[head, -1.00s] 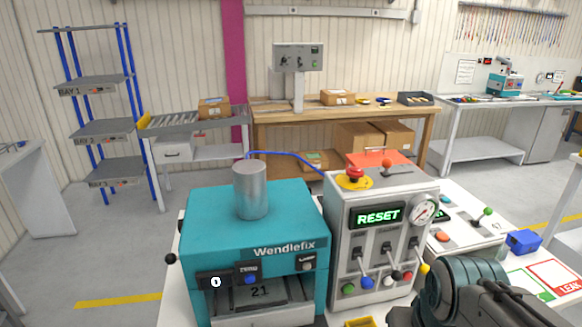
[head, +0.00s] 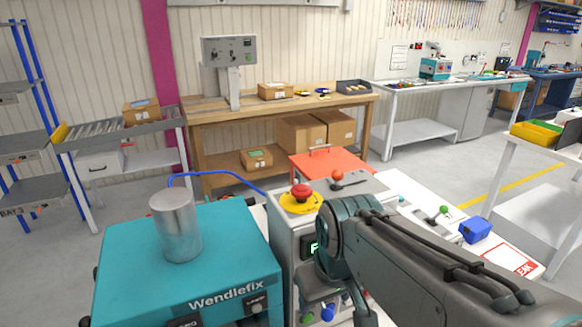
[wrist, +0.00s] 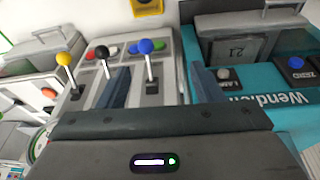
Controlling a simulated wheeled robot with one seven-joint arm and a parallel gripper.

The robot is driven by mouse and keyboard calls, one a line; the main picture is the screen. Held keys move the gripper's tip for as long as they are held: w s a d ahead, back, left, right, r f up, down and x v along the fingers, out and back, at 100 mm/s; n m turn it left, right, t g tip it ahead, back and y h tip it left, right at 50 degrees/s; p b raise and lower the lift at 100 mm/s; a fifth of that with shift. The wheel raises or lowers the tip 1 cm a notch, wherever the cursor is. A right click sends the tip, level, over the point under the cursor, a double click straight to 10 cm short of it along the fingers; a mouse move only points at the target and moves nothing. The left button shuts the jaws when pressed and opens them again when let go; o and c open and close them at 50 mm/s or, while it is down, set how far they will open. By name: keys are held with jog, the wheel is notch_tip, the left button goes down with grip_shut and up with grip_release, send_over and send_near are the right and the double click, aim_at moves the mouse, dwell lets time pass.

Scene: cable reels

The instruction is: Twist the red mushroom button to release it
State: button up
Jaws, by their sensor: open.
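The red mushroom button (head: 301,190) stands on a round yellow base (head: 299,206) on top of the grey control box (head: 283,232) in the head view. My arm stands close at its right and front, covering much of the box's front panel. My gripper (wrist: 160,88) shows in the wrist view with its two fingers apart and nothing between them but the panel behind. It points at the front of the box, with a blue-knobbed lever (wrist: 147,50) seen between the fingers. The mushroom button is not in the wrist view.
The teal Wendlefix press (head: 190,265) with a metal cylinder (head: 175,225) adjoins the box on the left. A yellow-knobbed lever (wrist: 66,62) stands on the panel. A blue box (head: 475,230) lies further right.

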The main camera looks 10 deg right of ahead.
aim_at(302, 186)
jog(key=w+r+n, duration=0.3)
jog(key=r, duration=0.2)
jog(key=w+r+n+g+p, duration=0.1)
jog(key=w+r+n, duration=0.2)
jog(key=w+r, duration=0.1)
jog(key=w+r+n+p, duration=0.1)
jog(key=w+r+n, duration=0.2)
jog(key=r, duration=0.3)
jog(key=shift+w+a+r+g, duration=0.1)
jog(key=shift+w+r+g, duration=0.2)
jog(key=shift+r, duration=0.05)
jog(key=w+r+n+g+p, duration=0.1)
jog(key=w+r+n+p, duration=0.1)
jog(key=w+r+n, duration=0.65)
jog(key=shift+n, duration=0.55)
jog(key=f, duration=0.3)
jog(key=s+f, duration=0.1)
jog(key=f, duration=0.3)
jog(key=f+b, duration=0.1)
jog(key=f, duration=0.3)
jog(key=shift+s+f, duration=0.2)
jog(key=shift+f, duration=0.05)
jog(key=c, duration=1)
